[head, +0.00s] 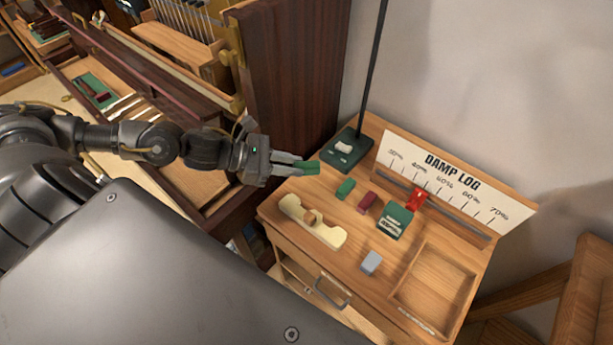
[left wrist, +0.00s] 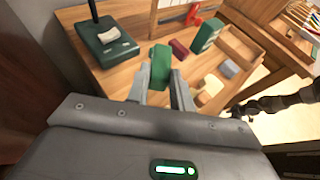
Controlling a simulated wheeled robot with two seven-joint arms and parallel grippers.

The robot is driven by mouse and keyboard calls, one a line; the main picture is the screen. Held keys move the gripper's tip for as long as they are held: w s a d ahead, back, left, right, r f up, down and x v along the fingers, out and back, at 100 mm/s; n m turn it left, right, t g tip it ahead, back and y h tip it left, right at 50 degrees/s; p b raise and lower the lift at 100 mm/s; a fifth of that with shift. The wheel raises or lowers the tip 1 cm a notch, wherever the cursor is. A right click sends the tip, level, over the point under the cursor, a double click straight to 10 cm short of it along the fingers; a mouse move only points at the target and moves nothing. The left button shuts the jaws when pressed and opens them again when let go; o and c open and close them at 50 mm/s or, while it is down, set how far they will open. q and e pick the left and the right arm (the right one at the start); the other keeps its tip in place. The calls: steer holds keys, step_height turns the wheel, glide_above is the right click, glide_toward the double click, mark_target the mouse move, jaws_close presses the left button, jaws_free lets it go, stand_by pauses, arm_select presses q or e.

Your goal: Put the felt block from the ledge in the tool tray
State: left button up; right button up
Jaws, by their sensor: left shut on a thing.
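My left gripper (head: 300,167) is shut on a small green block, the felt block (head: 308,168), and holds it above the left side of the wooden cabinet top. In the left wrist view the felt block (left wrist: 160,68) sits between the fingertips (left wrist: 161,84). The tool tray (head: 464,278), a shallow wooden tray with a label on its front edge, is at the right of the cabinet top, well away from the gripper. Its inside looks empty. It also shows at the upper right in the left wrist view (left wrist: 241,47). My right gripper is not in view.
On the cabinet top (head: 330,255) are another green block (head: 345,188), a dark red block (head: 367,202), a labelled green box (head: 395,222), a grey block (head: 371,263) and a notched cream piece (head: 312,222). A pole on a green base (head: 345,158) and the damp log board (head: 455,180) stand behind.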

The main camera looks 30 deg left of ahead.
arm_select(q)
steer(key=b, duration=0.1)
glide_above(306, 187)
steer(key=f, duration=0.4)
steer(key=shift+s+a+f, duration=0.2)
steer(key=shift+s, duration=0.1)
steer(key=shift+w+d+f, duration=0.15)
steer(key=shift+f, duration=0.15)
steer(key=f+b, duration=0.1)
steer(key=f, duration=0.2)
steer(key=shift+w+f+b, duration=0.2)
steer(key=shift+f+b, duration=0.1)
steer(key=shift+b, duration=0.05)
steer(key=shift+r, duration=0.1)
steer(key=shift+f, duration=0.2)
steer(key=o, duration=0.9)
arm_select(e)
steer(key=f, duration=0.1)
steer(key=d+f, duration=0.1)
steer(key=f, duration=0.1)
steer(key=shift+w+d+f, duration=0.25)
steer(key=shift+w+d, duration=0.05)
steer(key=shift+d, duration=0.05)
arm_select(q)
steer(key=shift+o, duration=0.2)
steer(key=shift+r, duration=0.1)
